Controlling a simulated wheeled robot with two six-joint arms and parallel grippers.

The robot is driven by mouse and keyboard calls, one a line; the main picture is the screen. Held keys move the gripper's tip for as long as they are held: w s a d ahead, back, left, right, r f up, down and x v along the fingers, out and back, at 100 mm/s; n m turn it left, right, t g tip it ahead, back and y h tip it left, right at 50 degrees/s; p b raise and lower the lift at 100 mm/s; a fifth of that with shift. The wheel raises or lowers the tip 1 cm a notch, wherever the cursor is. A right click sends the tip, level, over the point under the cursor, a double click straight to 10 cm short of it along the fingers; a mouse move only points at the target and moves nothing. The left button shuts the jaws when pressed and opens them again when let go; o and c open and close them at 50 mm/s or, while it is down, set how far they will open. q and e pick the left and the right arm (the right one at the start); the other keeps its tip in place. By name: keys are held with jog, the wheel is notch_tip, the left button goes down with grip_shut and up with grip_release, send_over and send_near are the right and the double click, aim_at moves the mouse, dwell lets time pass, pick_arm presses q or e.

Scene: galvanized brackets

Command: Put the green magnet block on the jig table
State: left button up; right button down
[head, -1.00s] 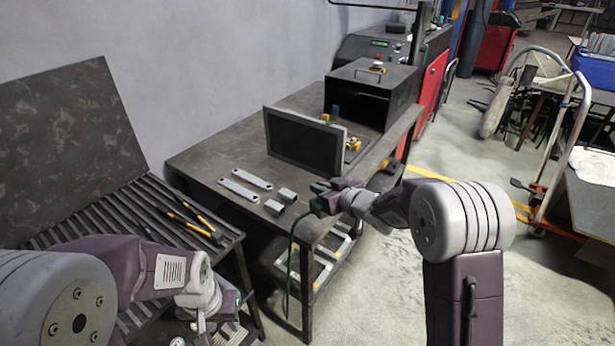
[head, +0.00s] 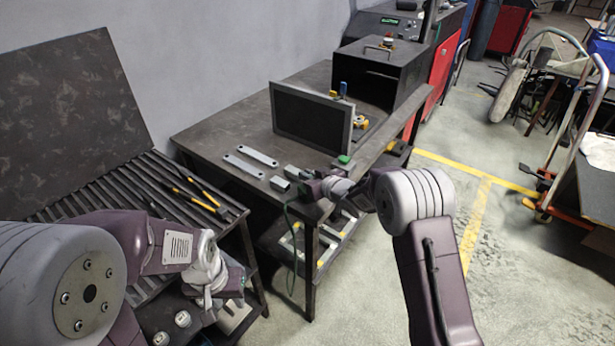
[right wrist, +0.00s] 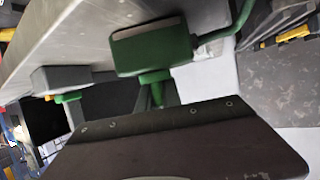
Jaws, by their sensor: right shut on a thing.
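The jig table (head: 232,112) is a dark metal table in the middle of the head view. My right gripper (head: 314,187) is at its front right corner, shut on the green magnet block. In the right wrist view the block (right wrist: 153,46) is green with a pale strip, held by its lower green part. A green cord runs from it and hangs past the table's front edge in the head view. I cannot tell whether the block touches the tabletop.
A grey block with a green top (head: 343,160) stands on the table by a dark upright panel (head: 311,118). Flat galvanized strips (head: 244,166) and small brackets (head: 281,183) lie near the front edge. A black box (head: 378,72) stands behind. A slatted rack (head: 130,195) is at left.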

jog(key=c, duration=1.9)
grip_release()
jog(key=shift+f, duration=0.1)
jog(key=o, duration=0.4)
jog(key=shift+r, duration=0.25)
jog(key=v, duration=1.2)
